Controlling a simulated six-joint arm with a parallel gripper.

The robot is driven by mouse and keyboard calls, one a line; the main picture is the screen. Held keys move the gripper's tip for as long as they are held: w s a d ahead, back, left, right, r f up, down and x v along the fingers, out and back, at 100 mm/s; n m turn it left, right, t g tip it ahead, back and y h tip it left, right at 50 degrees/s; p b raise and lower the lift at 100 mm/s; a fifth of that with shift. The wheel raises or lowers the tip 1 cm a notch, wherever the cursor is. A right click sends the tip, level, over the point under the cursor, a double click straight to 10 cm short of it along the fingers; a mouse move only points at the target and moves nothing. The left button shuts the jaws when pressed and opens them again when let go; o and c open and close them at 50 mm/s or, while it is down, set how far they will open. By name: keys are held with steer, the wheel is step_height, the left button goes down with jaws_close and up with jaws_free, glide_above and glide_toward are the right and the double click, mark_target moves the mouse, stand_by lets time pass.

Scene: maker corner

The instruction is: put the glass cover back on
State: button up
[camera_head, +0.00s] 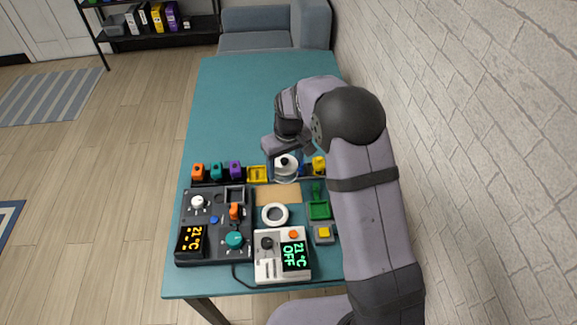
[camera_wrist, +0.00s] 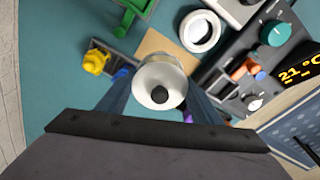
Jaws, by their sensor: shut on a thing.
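The glass cover (camera_head: 286,174), a pale see-through dome with a black knob, is in my gripper (camera_head: 285,163) above the back of the work area. In the wrist view my gripper (camera_wrist: 160,92) has its blue fingers on either side of the cover (camera_wrist: 157,72), knob towards the camera. A white ring (camera_head: 263,214) lies on the table in front of the cover; it also shows in the wrist view (camera_wrist: 186,33), beyond the cover and apart from it. How far the cover is above the table is hard to tell.
A dark control panel (camera_head: 215,247) with knobs and an orange display stands left of the ring. A white box (camera_head: 262,266) with a green display stands in front. Small coloured parts (camera_head: 235,168) line the back. The teal table (camera_head: 235,105) behind is clear.

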steer(key=shift+n, duration=0.3)
steer(key=a+r, duration=0.1)
steer(key=s+r+p, duration=0.1)
steer(key=a+r+p, duration=0.1)
steer(key=shift+s+a, duration=0.25)
steer(key=shift+a, duration=0.05)
steer(key=s+a+f+p, duration=0.1)
steer(key=s+f+p, duration=0.1)
steer(key=s+f, duration=0.2)
steer(key=s, duration=0.3)
steer(key=shift+s+n, duration=0.15)
steer(key=shift+n, duration=0.15)
steer(key=shift+a+f, duration=0.1)
steer(key=shift+f, duration=0.15)
steer(key=shift+f+b, duration=2.2)
steer(key=shift+f, duration=0.85)
steer(key=shift+f, duration=0.15)
